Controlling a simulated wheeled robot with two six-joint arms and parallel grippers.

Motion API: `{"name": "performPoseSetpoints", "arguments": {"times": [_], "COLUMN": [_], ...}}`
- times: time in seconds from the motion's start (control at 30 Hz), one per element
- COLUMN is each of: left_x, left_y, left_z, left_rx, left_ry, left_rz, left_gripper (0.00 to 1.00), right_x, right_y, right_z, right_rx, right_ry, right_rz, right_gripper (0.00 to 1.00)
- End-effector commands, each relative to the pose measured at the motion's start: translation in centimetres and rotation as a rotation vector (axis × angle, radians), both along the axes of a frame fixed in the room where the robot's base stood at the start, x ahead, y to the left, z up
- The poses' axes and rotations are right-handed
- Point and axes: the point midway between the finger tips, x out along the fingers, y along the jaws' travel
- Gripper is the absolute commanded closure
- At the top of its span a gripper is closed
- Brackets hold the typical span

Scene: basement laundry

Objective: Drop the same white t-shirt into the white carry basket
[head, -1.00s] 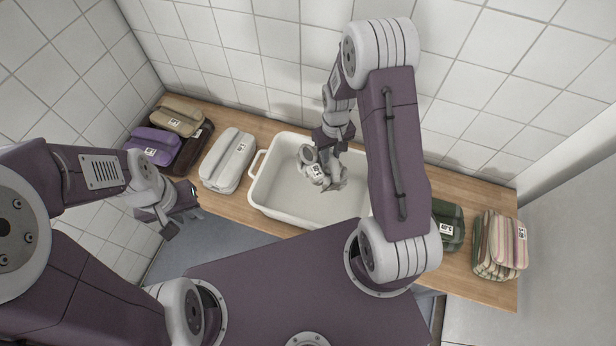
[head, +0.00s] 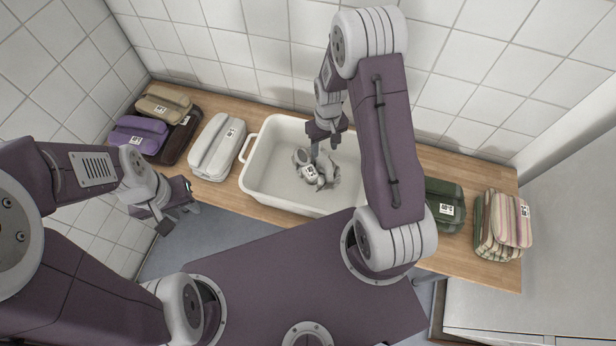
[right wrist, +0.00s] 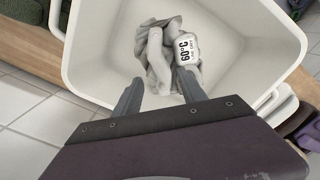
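The white t-shirt (head: 322,172) is a crumpled greyish-white bundle inside the white carry basket (head: 262,150), near its middle. In the right wrist view the t-shirt (right wrist: 158,62) shows a white tag reading 60°C, and the basket wall (right wrist: 255,75) surrounds it. My right gripper (head: 323,148) is above the t-shirt inside the basket's outline. Its fingers (right wrist: 160,92) are spread apart, with the t-shirt beyond their tips and nothing clamped between them. My left gripper (head: 178,216) hangs empty left of the basket, in front of the counter, its fingers apart.
The basket stands on a wooden counter (head: 240,203) along a tiled wall. A white tagged bundle (head: 217,146) lies to its left, with purple (head: 138,135), tan (head: 163,104) and brown (head: 183,135) ones beyond. Green (head: 443,200) and striped (head: 508,218) bundles lie to the right.

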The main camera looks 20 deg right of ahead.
Motion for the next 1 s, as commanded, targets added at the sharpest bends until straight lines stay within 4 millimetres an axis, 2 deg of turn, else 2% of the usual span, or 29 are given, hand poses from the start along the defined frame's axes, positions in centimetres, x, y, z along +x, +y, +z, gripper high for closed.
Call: {"name": "performPoseSetpoints", "arguments": {"times": [0.33, 0.7, 0.83, 1.0], "left_x": [0.0, 0.0, 0.0, 0.0], "left_y": [0.0, 0.0, 0.0, 0.0], "left_z": [-0.1, -1.1, -1.2, -1.1], "left_rx": [0.000, 0.000, 0.000, 0.000], "left_ry": [0.000, 0.000, 0.000, 0.000], "left_rz": [0.000, 0.000, 0.000, 0.000], "left_gripper": [0.64, 0.64, 0.64, 0.64], "right_x": [0.0, 0.1, 0.1, 0.0], "right_y": [0.0, 0.0, 0.0, 0.0], "right_z": [0.4, 7.6, 8.9, 9.1], "right_rx": [0.000, -0.001, 0.000, 0.000], "right_ry": [-0.001, -0.003, -0.001, 0.001], "right_rz": [0.000, 0.000, 0.000, 0.000], "right_gripper": [0.50, 0.50, 0.50, 0.50]}}
